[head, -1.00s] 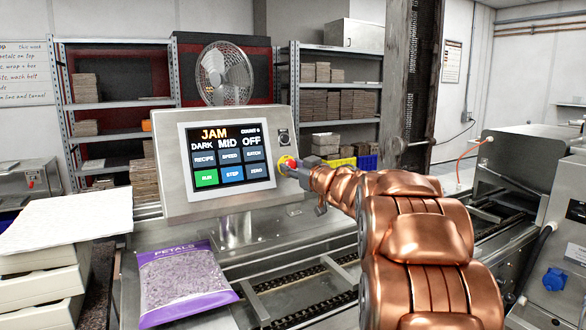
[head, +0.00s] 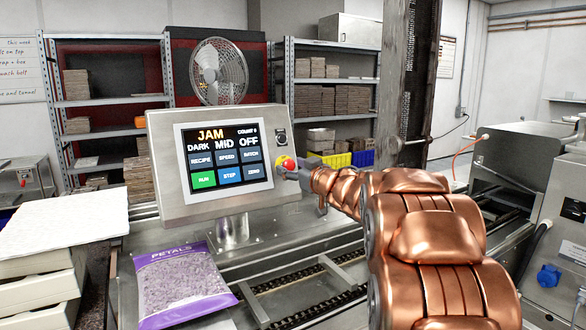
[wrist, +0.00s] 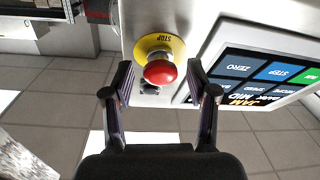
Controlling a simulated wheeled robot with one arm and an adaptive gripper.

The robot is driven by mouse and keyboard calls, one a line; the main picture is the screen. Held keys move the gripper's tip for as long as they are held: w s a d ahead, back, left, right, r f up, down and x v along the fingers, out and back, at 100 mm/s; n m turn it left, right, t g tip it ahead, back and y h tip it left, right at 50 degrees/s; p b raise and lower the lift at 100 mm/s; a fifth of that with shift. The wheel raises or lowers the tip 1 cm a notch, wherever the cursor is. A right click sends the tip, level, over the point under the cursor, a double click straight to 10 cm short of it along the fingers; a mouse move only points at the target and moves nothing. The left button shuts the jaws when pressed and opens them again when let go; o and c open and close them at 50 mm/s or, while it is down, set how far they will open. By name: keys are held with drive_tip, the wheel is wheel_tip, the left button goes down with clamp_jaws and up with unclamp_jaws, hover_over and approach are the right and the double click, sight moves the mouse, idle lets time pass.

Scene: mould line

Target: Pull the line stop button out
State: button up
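The line stop button (head: 287,163) is a red mushroom knob on a yellow disc, at the right edge of the grey control panel (head: 163,171). In the wrist view the red knob (wrist: 160,71) and its yellow STOP disc lie ahead of and between my fingers. My gripper (wrist: 160,84) is open, one finger on each side of the knob, with gaps visible on both sides. In the head view my gripper (head: 300,172) is right at the button and partly hides it. The panel screen (head: 226,158) reads JAM, DARK, MID, OFF. Whether the knob is pressed in cannot be told.
A small black switch (head: 281,137) sits above the button. A purple petals bag (head: 183,283) lies in front of the panel. White trays (head: 40,275) are stacked at left. The chain conveyor (head: 318,295) runs beneath my arm. A dark upright post (head: 409,80) stands behind.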

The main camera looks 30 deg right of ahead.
idle(0.3)
drive_tip(key=s, duration=1.2)
drive_tip(key=shift+d, duration=0.3)
